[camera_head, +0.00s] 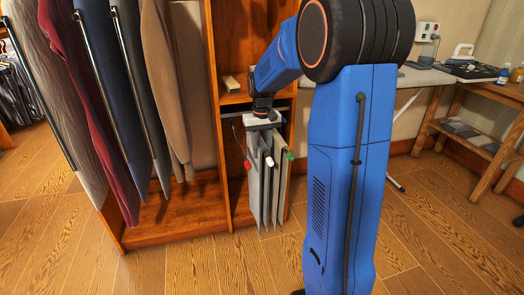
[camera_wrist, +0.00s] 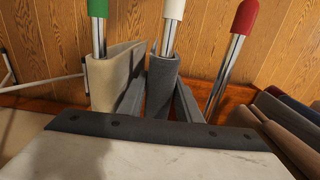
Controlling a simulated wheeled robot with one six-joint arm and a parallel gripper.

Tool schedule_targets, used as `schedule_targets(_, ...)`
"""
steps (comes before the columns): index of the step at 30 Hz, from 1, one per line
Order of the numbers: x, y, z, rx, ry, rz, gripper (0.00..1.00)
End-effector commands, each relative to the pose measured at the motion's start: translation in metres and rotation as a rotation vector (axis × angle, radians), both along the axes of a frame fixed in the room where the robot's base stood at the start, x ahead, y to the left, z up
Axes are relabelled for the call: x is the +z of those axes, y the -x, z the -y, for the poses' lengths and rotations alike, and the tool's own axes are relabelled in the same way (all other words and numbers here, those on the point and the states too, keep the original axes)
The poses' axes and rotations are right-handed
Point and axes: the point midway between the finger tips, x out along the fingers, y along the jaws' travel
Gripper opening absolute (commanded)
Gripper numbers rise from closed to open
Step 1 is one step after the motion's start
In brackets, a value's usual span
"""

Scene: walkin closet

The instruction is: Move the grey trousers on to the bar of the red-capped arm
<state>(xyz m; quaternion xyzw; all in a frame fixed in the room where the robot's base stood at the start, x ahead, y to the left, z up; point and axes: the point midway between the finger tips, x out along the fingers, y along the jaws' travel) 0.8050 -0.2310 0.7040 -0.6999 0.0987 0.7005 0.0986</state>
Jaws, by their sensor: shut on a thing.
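The grey trousers (camera_wrist: 160,95) hang folded over the bar of the white-capped arm (camera_wrist: 167,38) in the wrist view. They also show in the head view (camera_head: 256,195), hanging low in the narrow bay. My gripper (camera_wrist: 162,80) has one finger on each side of them and is shut on them near the bar. In the head view my gripper (camera_head: 262,120) is above the rack and its fingers are hard to make out. The red-capped arm (camera_wrist: 226,70) is a bare bar to the right in the wrist view; its red cap (camera_head: 247,164) shows at left in the head view.
Beige trousers (camera_wrist: 112,75) hang on the green-capped arm (camera_wrist: 97,30), close beside the grey ones. A wooden upright (camera_head: 216,150) stands left of the rack, with hanging garments (camera_head: 95,100) beyond it. The floor (camera_head: 190,265) in front is clear.

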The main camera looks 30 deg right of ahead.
Motion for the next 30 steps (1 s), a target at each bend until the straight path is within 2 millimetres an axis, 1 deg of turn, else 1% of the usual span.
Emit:
schedule_targets(5, 0.004, 0.000, 0.000, 0.000, 0.000, 0.001, 0.00)
schedule_targets(14, 0.004, 0.000, 0.000, 0.000, 0.001, 0.002, 0.00)
schedule_targets(17, 0.004, 0.005, -0.001, 0.000, 0.001, 0.003, 0.00)
schedule_targets(30, 0.004, 0.038, -0.011, 0.000, 0.001, 0.003, 0.00)
